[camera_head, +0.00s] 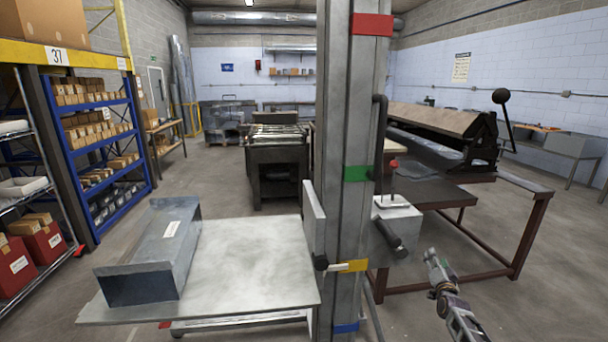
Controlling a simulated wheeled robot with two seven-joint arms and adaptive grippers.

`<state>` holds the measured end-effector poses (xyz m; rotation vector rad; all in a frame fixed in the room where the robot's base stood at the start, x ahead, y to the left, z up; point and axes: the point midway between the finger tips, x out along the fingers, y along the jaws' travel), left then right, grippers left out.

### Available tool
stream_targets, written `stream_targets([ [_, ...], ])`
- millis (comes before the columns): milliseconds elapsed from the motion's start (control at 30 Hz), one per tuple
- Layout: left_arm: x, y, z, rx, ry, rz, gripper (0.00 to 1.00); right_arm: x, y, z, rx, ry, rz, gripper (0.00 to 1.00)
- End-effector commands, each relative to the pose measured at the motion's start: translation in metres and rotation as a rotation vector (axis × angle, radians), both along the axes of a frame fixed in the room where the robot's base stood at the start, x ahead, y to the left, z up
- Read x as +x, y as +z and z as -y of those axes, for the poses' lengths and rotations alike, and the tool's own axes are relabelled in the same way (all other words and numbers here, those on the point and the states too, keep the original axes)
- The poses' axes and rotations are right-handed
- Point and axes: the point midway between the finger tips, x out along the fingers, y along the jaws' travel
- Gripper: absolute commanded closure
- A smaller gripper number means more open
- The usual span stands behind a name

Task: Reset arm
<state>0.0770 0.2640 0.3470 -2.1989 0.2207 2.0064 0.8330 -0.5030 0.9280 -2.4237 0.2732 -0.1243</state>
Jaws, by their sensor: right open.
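My right gripper (432,258) is at the lower right, its arm coming in from the bottom edge. It is open and appears empty, pointing up and away over the floor. It is apart from the tall grey post (345,130) to its left. My left gripper is not in view. A grey sheet-metal duct piece (150,262) with a white label lies on the left part of a flat metal platform (250,265) beside the post.
The post carries red, green, yellow and blue bands and a box with a black handle (388,238). A bending machine (435,135) on a brown-legged table (525,235) stands behind my right gripper. Blue shelving (95,150) lines the left. Open floor lies at lower right.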

Motion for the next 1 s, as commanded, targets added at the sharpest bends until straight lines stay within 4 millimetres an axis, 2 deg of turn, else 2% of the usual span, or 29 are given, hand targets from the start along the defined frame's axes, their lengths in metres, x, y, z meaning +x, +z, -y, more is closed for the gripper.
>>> stream_targets([
  [400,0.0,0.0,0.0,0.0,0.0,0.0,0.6,-0.002,-0.047,-0.013,-0.468,0.101,-0.312,0.49],
  [600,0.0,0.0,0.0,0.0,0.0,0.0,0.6,-0.009,-0.071,-0.009,-0.702,0.146,-0.468,0.49],
  [900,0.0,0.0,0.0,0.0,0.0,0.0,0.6,-0.02,-0.093,0.002,-0.963,0.192,-0.644,0.49],
  [1000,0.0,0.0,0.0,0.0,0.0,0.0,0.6,-0.035,-0.122,-0.006,-0.948,0.217,-0.67,0.49],
])
